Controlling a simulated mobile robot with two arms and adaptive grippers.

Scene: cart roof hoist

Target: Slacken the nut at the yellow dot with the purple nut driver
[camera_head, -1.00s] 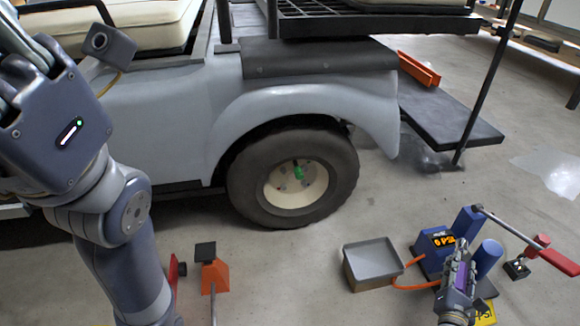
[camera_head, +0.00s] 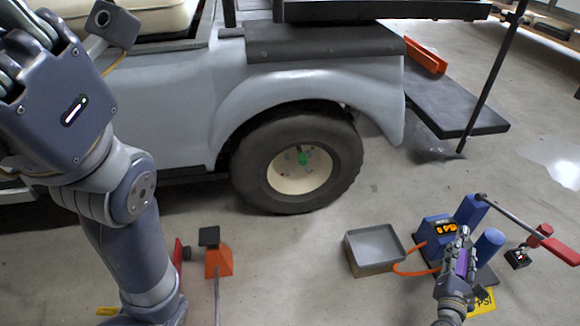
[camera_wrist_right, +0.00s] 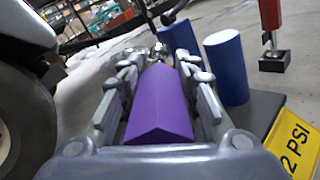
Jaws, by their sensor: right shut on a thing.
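The purple nut driver (camera_wrist_right: 161,103) lies between the fingers of my right gripper, and its metal tip points away from the wrist. My right gripper (camera_head: 459,256) is shut on the driver, low at the right in the head view, in front of the blue pump. The cart wheel (camera_head: 297,163) is well to the left of it, apart from it. The cream hub (camera_head: 318,178) has a green piece (camera_head: 303,157) at its middle and small coloured marks around it. I cannot make out the yellow dot.
A blue pump (camera_head: 433,229) with a red-handled lever (camera_head: 562,251) stands at the right. A grey tray (camera_head: 376,243) on a box sits left of it. An orange jack-like stand (camera_head: 217,258) is on the floor. Bare floor lies between the wheel and the tray.

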